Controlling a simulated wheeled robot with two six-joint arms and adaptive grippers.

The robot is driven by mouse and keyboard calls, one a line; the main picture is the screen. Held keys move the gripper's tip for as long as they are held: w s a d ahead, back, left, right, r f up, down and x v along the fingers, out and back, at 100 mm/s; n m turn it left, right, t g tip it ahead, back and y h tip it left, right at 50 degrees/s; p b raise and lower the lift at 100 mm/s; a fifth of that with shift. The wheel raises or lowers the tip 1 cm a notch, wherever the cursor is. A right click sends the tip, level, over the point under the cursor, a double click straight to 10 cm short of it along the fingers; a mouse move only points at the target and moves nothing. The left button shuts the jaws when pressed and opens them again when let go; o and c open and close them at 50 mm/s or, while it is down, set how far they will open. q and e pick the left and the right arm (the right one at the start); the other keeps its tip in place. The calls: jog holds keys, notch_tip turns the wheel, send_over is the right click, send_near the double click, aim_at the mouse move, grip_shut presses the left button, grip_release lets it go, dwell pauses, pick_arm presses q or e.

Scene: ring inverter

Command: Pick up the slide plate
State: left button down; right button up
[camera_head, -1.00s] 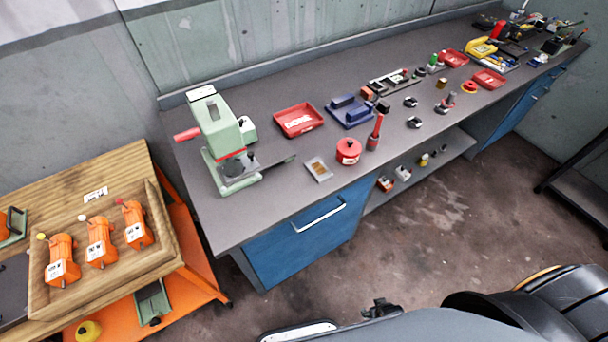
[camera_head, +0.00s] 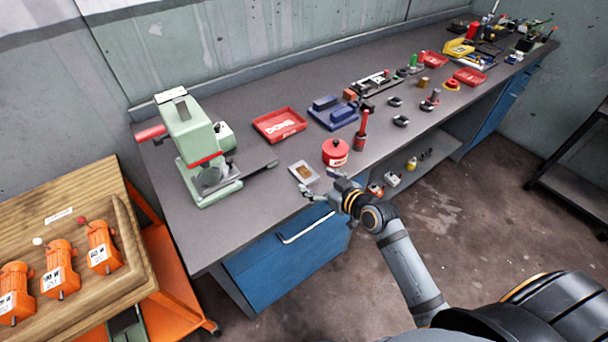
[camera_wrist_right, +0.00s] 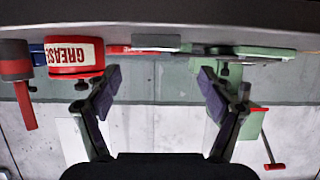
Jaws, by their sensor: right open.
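A small pale plate with a brown patch, which looks like the slide plate (camera_head: 303,172), lies flat near the front edge of the bench, between the green press and the red grease can. In the right wrist view, which is upside down, a thin grey-green plate (camera_wrist_right: 155,42) shows edge-on beyond the fingertips. My right gripper (camera_head: 317,190) is just in front of this plate, at the bench edge. In the right wrist view its fingers (camera_wrist_right: 160,78) are spread wide with nothing between them. My left gripper is not in view.
The green press (camera_head: 205,150) stands left of the plate, its dark handle reaching toward it. The red grease can (camera_head: 336,152) and a red-handled tool (camera_head: 361,130) stand to the right. Behind are a red tray (camera_head: 280,125) and a blue fixture (camera_head: 333,112). A wooden tray (camera_head: 130,262) holds orange motors.

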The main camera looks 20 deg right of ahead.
aim_at(303, 171)
jog(key=x, duration=0.2)
jog(key=shift+w+f, duration=0.2)
jog(key=shift+w, duration=0.05)
jog(key=shift+w+a, duration=0.1)
jog(key=shift+w, duration=0.05)
jog(key=p+x, duration=0.1)
jog(key=x, duration=0.4)
jog(key=shift+d+r, duration=0.1)
jog(key=shift+d, duration=0.15)
jog(key=shift+c, duration=1.7)
grip_shut()
